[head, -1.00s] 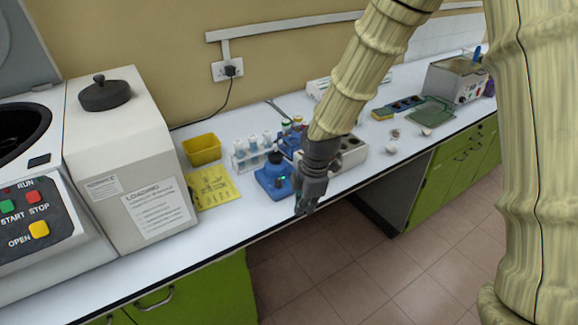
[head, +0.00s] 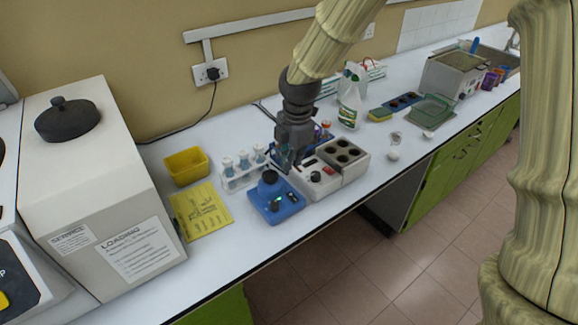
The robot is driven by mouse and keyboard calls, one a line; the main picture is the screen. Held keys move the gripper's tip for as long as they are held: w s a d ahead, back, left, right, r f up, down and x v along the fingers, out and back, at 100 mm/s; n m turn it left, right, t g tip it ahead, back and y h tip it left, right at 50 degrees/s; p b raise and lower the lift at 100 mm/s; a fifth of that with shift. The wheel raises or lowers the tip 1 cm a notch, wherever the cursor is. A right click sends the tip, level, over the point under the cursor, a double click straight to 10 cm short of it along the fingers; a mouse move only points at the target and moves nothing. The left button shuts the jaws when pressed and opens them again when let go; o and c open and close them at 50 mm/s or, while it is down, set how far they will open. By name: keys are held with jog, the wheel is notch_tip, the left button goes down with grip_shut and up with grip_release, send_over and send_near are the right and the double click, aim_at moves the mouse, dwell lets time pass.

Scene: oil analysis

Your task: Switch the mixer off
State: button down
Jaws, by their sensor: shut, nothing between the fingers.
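The mixer (head: 281,208) is a small blue unit on the counter. It has a black round cup on top and a knob and a small switch with a green spot on its front face; the switch's position is too small to tell. My gripper (head: 292,168) is dark grey and shut, with nothing in it. In the picture it is just above and right of the mixer's black cup, in front of the white block heater's left end. I cannot tell whether it touches anything.
A white block heater (head: 322,190) with dark wells stands right of the mixer. A tube rack (head: 243,179), yellow tray (head: 187,166) and yellow sheet (head: 201,210) lie left. A spray bottle (head: 350,103) stands behind. The counter's front edge is close to the mixer.

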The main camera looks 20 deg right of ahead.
aim_at(286, 199)
jog(key=shift+w+a+f+p, duration=0.2)
jog(key=shift+f+p, duration=0.45)
jog(key=shift+f, duration=1.5)
jog(key=shift+w+a+f+p, duration=0.2)
jog(key=shift+f+p, duration=0.45)
jog(key=shift+f, duration=1.5)
jog(key=shift+w+f+p, duration=0.3)
jog(key=shift+f+p, duration=0.35)
jog(key=shift+f, duration=1.5)
